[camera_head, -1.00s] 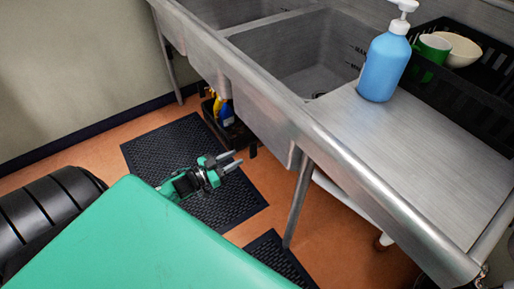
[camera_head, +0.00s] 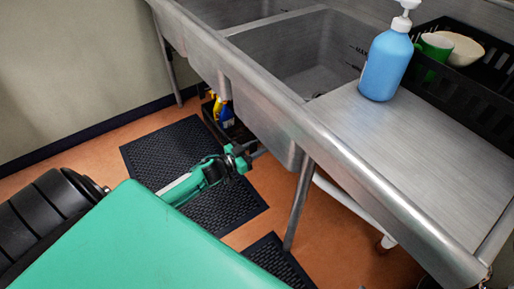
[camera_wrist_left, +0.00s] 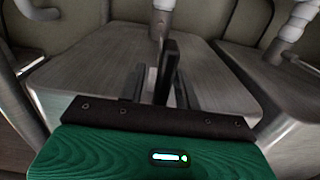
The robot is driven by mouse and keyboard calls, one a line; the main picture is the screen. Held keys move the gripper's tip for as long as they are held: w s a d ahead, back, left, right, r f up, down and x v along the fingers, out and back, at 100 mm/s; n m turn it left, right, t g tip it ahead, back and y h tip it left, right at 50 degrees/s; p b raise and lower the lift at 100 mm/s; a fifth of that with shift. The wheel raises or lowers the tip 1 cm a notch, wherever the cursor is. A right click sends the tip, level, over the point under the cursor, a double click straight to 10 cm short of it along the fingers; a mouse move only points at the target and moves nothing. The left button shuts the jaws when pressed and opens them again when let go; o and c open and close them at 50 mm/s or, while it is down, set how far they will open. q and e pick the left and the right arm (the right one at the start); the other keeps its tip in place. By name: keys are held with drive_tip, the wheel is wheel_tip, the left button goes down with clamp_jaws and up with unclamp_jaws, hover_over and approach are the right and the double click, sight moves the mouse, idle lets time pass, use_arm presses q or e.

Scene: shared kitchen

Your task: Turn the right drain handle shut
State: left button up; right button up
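My left gripper (camera_head: 262,151) reaches under the front edge of the steel sink, its fingertips partly hidden by the basin. In the left wrist view its fingers (camera_wrist_left: 160,88) are apart. A dark upright bar, which looks like the drain handle (camera_wrist_left: 168,70), shows between or just beyond them, closer to the right finger. I cannot tell whether they touch. A metal drain fitting (camera_wrist_left: 160,22) hangs behind it from a basin's underside. The handle is hidden in the head view. My right gripper is in neither view.
The sink's front rim (camera_head: 290,115) and a table leg (camera_head: 298,205) are close to my left arm. Another pale pipe (camera_wrist_left: 290,30) hangs at the right. Bottles (camera_head: 222,110) stand under the sink. A blue soap bottle (camera_head: 384,65) and black rack (camera_head: 465,95) are on top.

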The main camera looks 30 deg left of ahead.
use_arm(q)
clamp_jaws()
